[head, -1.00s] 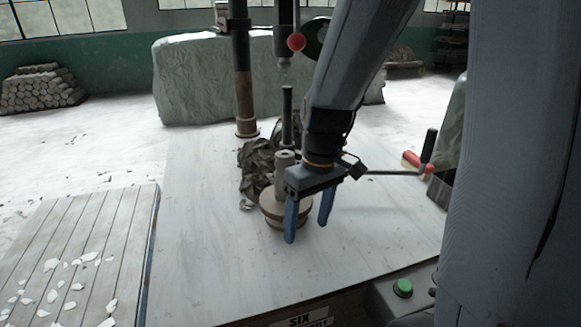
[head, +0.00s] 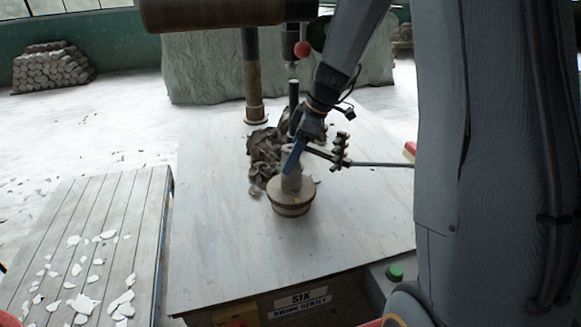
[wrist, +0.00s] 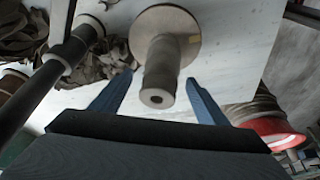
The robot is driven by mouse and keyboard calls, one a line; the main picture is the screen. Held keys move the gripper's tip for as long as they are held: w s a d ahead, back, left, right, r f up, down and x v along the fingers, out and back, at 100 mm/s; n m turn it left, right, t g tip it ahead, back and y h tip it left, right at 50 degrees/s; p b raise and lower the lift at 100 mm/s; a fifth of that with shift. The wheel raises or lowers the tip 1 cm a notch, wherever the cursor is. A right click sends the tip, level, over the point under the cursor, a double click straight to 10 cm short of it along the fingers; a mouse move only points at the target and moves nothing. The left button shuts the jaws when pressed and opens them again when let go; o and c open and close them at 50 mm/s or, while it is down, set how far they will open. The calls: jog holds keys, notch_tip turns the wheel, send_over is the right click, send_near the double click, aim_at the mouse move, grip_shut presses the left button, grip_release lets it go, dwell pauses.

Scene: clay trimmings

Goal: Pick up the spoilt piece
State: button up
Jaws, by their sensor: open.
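A grey-beige clay piece (head: 291,197) stands upright on the pale table (head: 225,235), with a wide round base and a narrower neck. In the wrist view the piece (wrist: 157,72) shows its round flange and the hollow end of its neck. My gripper (head: 290,167) is at the neck, tilted, one blue finger showing in front of it. In the wrist view my gripper (wrist: 158,79) is open, one blue finger on each side of the neck with gaps between. Damage on the piece cannot be made out.
Crumpled dark clay trimmings (head: 262,152) lie behind the piece. A dark upright rod (head: 294,108) and a thick post (head: 253,80) stand close by. A slatted platform (head: 110,225) with white shards is at left. The table front is clear.

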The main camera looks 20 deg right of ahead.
aim_at(291, 183)
jog(key=shift+p+x, duration=1.05)
jog(key=shift+x, duration=1.45)
jog(key=shift+s, duration=0.15)
jog(key=c, duration=1.6)
